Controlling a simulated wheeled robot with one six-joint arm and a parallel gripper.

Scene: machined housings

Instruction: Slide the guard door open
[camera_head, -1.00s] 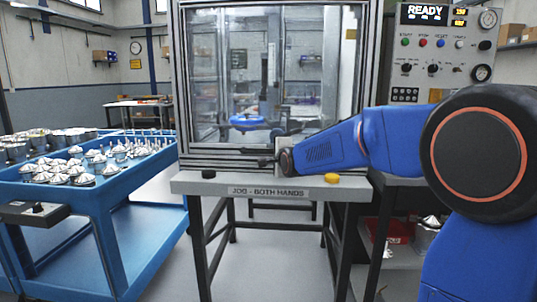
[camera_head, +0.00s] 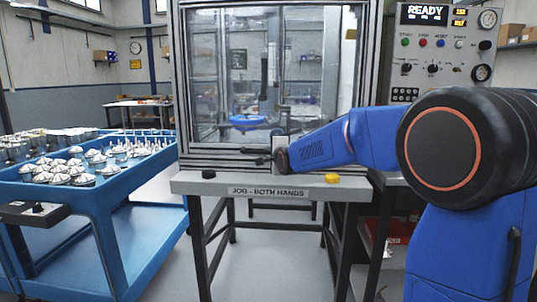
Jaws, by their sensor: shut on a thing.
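The guard door (camera_head: 315,65) is a clear framed panel on the front of the machine enclosure. It looks closed across the opening; I cannot make out a gap at its edge. My gripper (camera_head: 257,155) is at the door's lower edge, just above the grey front ledge, with its dark fingers pointing left. It is shut on what appears to be the door's handle, which the fingers and wrist mostly hide. My blue arm reaches in from the right. A blue round part (camera_head: 246,121) shows behind the glass.
The ledge (camera_head: 221,189) bears a black button (camera_head: 208,174) and a yellow button (camera_head: 332,178). A blue cart (camera_head: 105,192) with metal parts stands left. A control panel (camera_head: 447,45) reading READY is at right. Floor between cart and machine is clear.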

